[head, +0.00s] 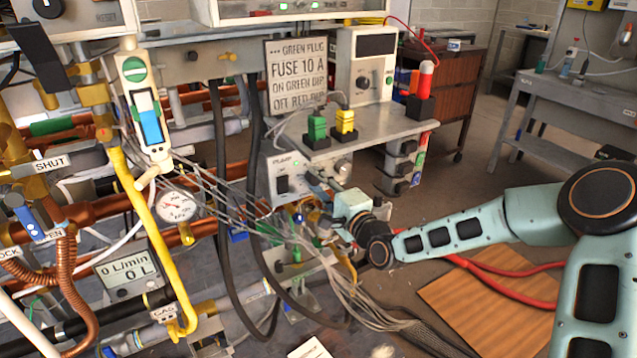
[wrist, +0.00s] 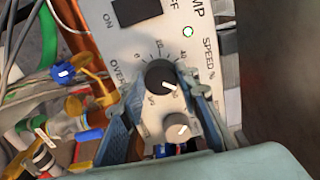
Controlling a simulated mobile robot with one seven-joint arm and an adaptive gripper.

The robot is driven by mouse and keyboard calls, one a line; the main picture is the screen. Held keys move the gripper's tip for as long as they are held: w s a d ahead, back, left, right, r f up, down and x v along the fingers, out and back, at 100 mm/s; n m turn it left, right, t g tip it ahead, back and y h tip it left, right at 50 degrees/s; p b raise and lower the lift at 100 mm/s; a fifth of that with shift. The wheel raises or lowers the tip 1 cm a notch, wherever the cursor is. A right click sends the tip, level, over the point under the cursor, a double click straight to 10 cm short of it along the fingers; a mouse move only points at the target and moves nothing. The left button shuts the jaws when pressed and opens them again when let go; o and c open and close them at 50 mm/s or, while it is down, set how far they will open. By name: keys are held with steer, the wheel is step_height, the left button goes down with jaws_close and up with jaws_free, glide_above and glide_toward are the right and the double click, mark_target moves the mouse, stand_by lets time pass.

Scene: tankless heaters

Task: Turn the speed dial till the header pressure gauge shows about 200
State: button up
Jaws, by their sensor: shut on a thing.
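The grey pump panel (head: 268,172) carries an ON/OFF switch and the words SPEED %. In the wrist view, a black dial (wrist: 158,74) with a white pointer mark sits inside a printed ring of numbers. My gripper (wrist: 163,88) has its blue fingers on either side of this dial and is shut on it. In the head view my gripper (head: 328,208) is at the panel's lower right and hides the dial. A round white gauge (head: 178,205) marked kPa is on the pipework to the left. Its needle is too small to read surely.
A pale grey knob (wrist: 182,129) sits between my fingers, nearer the camera. Thin grey cables (head: 240,190) and black hoses (head: 222,160) hang close to my gripper. A shelf (head: 370,135) with green and yellow plugs juts out above. A flow display (head: 128,268) is at lower left.

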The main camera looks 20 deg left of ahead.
steer(key=o, duration=1.2)
steer(key=shift+c, duration=0.2)
steer(key=v, duration=1.2)
steer(key=shift+w+f, duration=0.1)
